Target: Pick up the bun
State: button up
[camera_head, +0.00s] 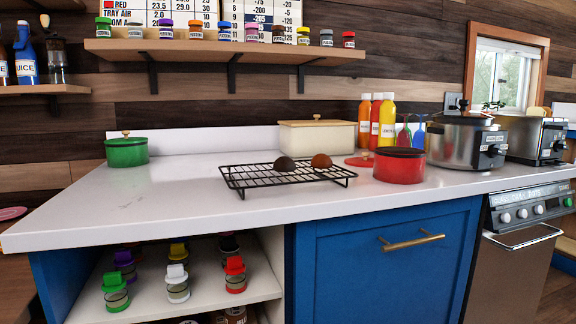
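A black wire rack (240,184) stands on short legs on the white countertop. Two round, bun-like things sit on it near its middle, a small gap apart. The left one is a very dark brown bun (284,164). The right one is a lighter, reddish-brown bun (321,161). Neither is covered by anything in front. My gripper is not in view.
A red pot (399,167) stands right of the rack, with a red lid (360,161) lying behind it. A cream box (317,137), sauce bottles (387,122) and a slow cooker (466,141) stand behind. A green pot (126,152) is far left. The counter (150,205) left of the rack is clear.

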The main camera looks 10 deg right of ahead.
aim_at(319, 161)
jog(key=u, duration=3.2)
jog(key=k, duration=1.3)
jog(key=z, duration=1.4)
